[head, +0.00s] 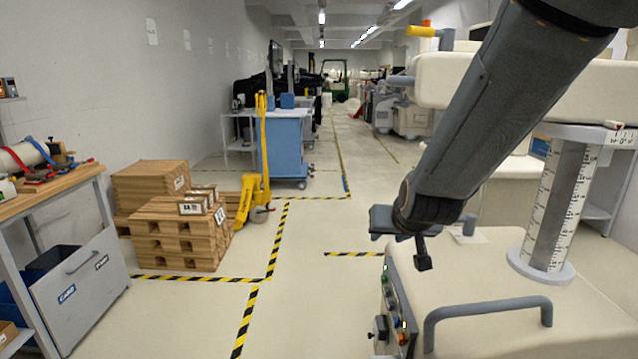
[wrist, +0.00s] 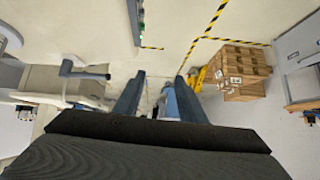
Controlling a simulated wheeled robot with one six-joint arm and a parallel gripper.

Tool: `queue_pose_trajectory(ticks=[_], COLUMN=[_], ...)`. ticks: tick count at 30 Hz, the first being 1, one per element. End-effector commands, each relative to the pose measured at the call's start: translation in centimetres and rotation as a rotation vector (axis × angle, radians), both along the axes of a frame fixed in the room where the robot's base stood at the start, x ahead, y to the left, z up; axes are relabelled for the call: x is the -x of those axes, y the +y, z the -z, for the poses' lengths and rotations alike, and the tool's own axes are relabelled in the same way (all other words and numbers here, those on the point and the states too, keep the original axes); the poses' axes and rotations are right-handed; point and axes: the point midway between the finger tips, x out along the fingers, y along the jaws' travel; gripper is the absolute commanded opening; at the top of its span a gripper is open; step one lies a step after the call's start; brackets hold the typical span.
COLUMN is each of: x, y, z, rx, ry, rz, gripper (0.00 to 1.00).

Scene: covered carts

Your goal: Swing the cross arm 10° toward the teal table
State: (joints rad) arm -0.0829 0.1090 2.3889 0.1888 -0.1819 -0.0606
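The cross arm (head: 440,80) is a thick cream beam at the upper right of the head view, level above a cream machine base. It sits at the top of a column (head: 553,205) with a printed scale. A marked collar (head: 615,137) shows below the beam. A yellow-ended handle (head: 424,32) sticks out near its left end. My own arm crosses in front and hides the beam's middle. My gripper (wrist: 156,98) is open and empty, its two fingers apart in the wrist view. In the head view it hangs left of the column, below the beam, apart from it. I see no clearly teal table.
The cream base (head: 520,315) carries a grey rail handle (head: 487,312) and side knobs. A blue cart (head: 288,145), a yellow pallet jack (head: 252,200), stacked crates (head: 175,235) and a wood-topped bench (head: 50,190) stand left. The striped floor between is clear.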

Motion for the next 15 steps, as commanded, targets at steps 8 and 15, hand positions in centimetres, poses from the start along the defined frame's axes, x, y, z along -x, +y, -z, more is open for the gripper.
queue_pose_trajectory(ticks=[8,15], x=[6.3,12.2], y=[-0.9,-1.7], z=[4.4,7.2], rx=[0.012,0.024], ry=[0.231,0.429], rz=[-0.026,-0.042], gripper=[0.37,0.37])
